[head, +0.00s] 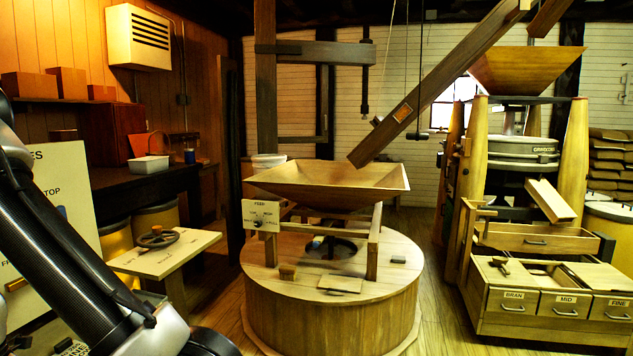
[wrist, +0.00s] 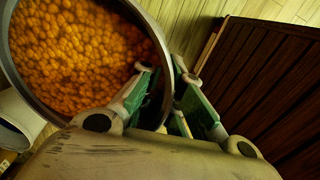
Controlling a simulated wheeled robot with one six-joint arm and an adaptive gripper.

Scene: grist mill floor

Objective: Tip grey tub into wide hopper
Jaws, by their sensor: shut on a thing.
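The grey tub (wrist: 163,50) fills the upper left of the wrist view, its round rim cut off by the picture edge. It holds many small orange-yellow kernels (wrist: 75,45). My gripper (wrist: 172,100) is shut on the tub's rim, with green-padded fingers on either side of the wall. The tub and gripper are not seen in the head view. A wide wooden hopper (head: 330,198) stands in a frame on the round millstone casing (head: 335,310) at the middle of the head view. Its inside is only partly visible.
A sloping wooden chute (head: 410,110) hangs just above the wide hopper. Another hopper (head: 515,72) stands high at the right, above drawers marked BRAN, MID and FINE (head: 560,303). A small table with a handwheel (head: 160,237) stands left of the casing. Dark slatted wood (wrist: 265,90) lies right of my gripper.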

